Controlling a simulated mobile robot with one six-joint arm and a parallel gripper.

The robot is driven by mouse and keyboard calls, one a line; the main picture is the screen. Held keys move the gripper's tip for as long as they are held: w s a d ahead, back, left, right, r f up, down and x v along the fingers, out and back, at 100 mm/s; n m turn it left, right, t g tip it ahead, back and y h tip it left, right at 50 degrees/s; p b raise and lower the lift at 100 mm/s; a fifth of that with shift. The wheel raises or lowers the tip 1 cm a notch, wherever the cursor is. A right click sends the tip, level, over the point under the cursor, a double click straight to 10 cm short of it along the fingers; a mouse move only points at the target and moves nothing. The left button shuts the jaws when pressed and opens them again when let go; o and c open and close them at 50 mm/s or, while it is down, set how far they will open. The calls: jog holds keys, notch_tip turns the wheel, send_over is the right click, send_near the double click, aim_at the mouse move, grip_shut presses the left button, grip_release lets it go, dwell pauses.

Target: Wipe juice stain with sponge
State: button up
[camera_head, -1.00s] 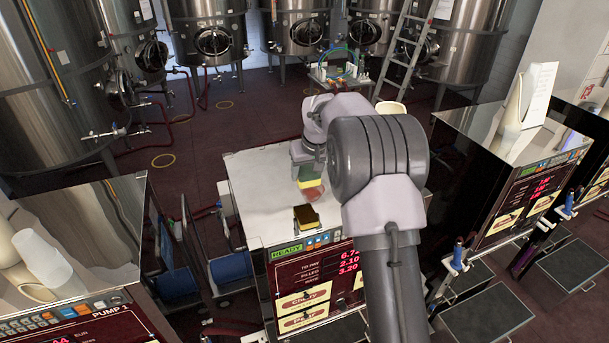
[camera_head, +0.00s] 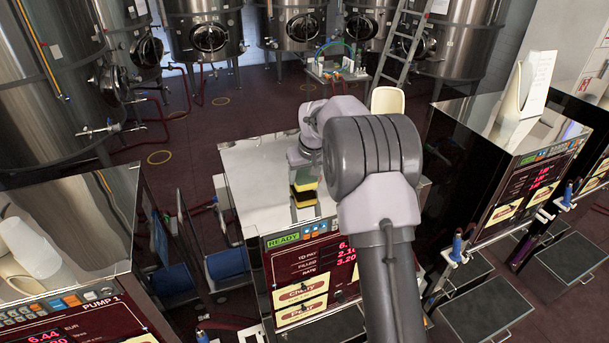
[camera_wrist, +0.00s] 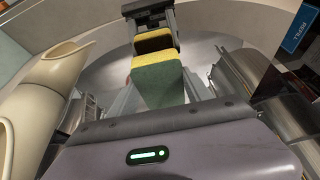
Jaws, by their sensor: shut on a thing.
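My gripper (camera_head: 305,165) is shut on a green and yellow sponge (camera_wrist: 160,82), low over the front part of the middle pump's pale top (camera_head: 250,170). The sponge also shows in the head view (camera_head: 306,182). I cannot tell whether it touches the top. A dark-topped block with a yellow side (camera_head: 304,199) lies just in front of the sponge, near the front edge; it also shows beyond the sponge in the wrist view (camera_wrist: 153,41). No juice stain shows now; the arm and sponge hide part of the top.
The middle pump's display panel (camera_head: 310,265) faces front. Pump 1 (camera_head: 75,290) with pale cups stands at left, another pump (camera_head: 500,180) at right. Cream-coloured vessels (camera_wrist: 55,65) show at the wrist view's left. Steel tanks and a ladder (camera_head: 402,45) stand behind.

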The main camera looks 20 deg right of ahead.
jog(key=shift+s+f, duration=0.1)
jog(key=shift+s, duration=0.05)
jog(key=shift+f, duration=0.25)
jog(key=shift+f+b, duration=0.15)
jog(key=shift+b, duration=0.25)
jog(key=shift+f+b, duration=0.45)
jog(key=shift+f, duration=0.05)
jog(key=shift+d, duration=0.1)
